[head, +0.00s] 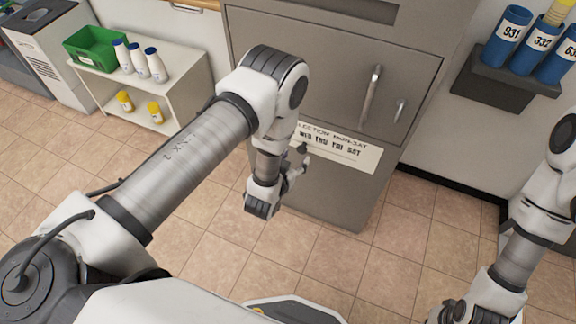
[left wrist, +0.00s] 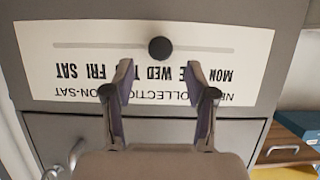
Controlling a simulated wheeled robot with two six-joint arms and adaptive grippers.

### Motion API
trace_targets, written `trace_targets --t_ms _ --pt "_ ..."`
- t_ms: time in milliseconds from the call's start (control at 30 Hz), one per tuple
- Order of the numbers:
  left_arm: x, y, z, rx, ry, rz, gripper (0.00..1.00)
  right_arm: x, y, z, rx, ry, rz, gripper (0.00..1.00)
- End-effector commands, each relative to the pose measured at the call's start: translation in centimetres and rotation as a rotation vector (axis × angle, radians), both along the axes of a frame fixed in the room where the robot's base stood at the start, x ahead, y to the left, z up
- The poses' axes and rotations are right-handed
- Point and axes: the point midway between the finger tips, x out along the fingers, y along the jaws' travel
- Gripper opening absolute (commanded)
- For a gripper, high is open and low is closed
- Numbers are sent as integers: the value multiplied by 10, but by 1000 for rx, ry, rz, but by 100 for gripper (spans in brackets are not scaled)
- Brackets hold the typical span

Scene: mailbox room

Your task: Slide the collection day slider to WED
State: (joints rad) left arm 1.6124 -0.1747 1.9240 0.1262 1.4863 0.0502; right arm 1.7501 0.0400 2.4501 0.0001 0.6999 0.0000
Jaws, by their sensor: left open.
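The white collection plate (head: 357,153) is on the front of the grey mailbox cabinet. It appears upside down in the left wrist view (left wrist: 75,32), with the day names in a row and a long grey slot. The dark round slider knob (left wrist: 160,47) sits in the slot and appears in line with WED. My left gripper (left wrist: 158,70) is open, its fingertips apart on either side of the knob's line, just short of it in the picture. Contact cannot be told. In the head view my left gripper (head: 298,160) hides the plate's left part. My right gripper (head: 450,312) is low at the right, partly cut off.
The cabinet door (head: 320,75) above the plate has two metal handles. Blue numbered tubes (head: 505,38) stand on a dark wall shelf at right. A white shelf (head: 185,85) at left carries a green bin (head: 95,47) and bottles. The tiled floor in front is clear.

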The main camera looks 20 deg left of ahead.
Motion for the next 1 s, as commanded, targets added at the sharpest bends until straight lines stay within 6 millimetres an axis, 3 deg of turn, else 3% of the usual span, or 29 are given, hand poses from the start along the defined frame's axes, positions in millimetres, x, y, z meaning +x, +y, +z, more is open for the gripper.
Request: trace_targets --t_ms 100,300,900,1000 --pt "-30 1 11 1 4 0 57 0 0 0 0 0 0 0" --pt "-59 2 24 0 1 0 57 0 0 0 0 0 0 0" --pt "-60 3 28 0 -6 3 57 0 0 0 0 0 0 0" --pt "-52 21 40 -1 -22 43 57 0 0 0 0 0 0 0"
